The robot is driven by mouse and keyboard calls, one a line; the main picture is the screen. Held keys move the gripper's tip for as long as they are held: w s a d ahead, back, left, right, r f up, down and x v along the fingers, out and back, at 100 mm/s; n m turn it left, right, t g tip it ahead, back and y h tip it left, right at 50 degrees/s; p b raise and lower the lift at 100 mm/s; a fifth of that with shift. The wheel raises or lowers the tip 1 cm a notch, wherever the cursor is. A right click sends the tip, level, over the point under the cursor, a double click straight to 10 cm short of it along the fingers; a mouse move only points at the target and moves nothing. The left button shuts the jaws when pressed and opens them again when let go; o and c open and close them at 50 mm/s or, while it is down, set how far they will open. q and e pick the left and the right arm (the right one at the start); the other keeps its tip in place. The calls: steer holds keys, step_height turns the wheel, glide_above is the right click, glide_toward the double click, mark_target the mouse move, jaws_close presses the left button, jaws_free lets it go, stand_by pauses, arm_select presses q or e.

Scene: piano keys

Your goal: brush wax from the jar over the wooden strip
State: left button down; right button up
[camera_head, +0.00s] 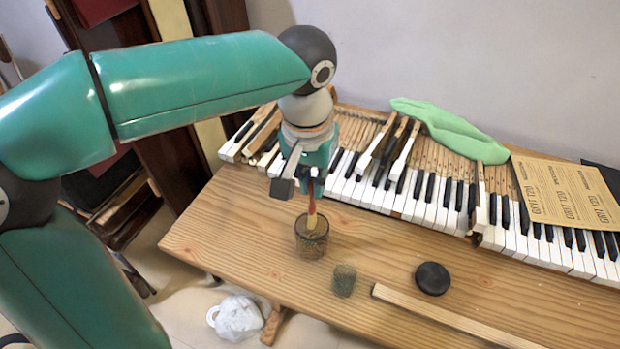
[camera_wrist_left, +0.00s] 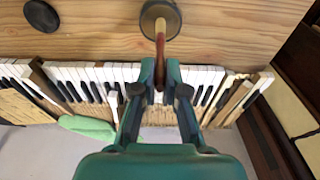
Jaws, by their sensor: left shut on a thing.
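My left gripper (camera_head: 305,178) is shut on a brush (camera_head: 312,208) with a reddish and yellow handle. The brush points down, with its lower end inside the glass jar (camera_head: 312,243) of brownish contents. In the left wrist view the brush (camera_wrist_left: 160,50) runs from between the fingers (camera_wrist_left: 160,88) into the jar (camera_wrist_left: 149,12). The bristles are hidden in the jar. The wooden strip (camera_head: 450,318) lies on the table at the lower right, apart from the gripper. My right gripper shows in neither view.
Behind is a piano keyboard (camera_head: 425,200) with some raised keys, a green cloth (camera_head: 450,130) and printed brown sheets (camera_head: 567,192). The wooden table (camera_head: 240,230) is clear left of the jar.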

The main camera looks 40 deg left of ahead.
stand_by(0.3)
arm_select(q)
step_height(320, 180, up, 7)
steer(key=p, duration=0.6)
steer(key=shift+p, duration=0.3)
stand_by(0.6)
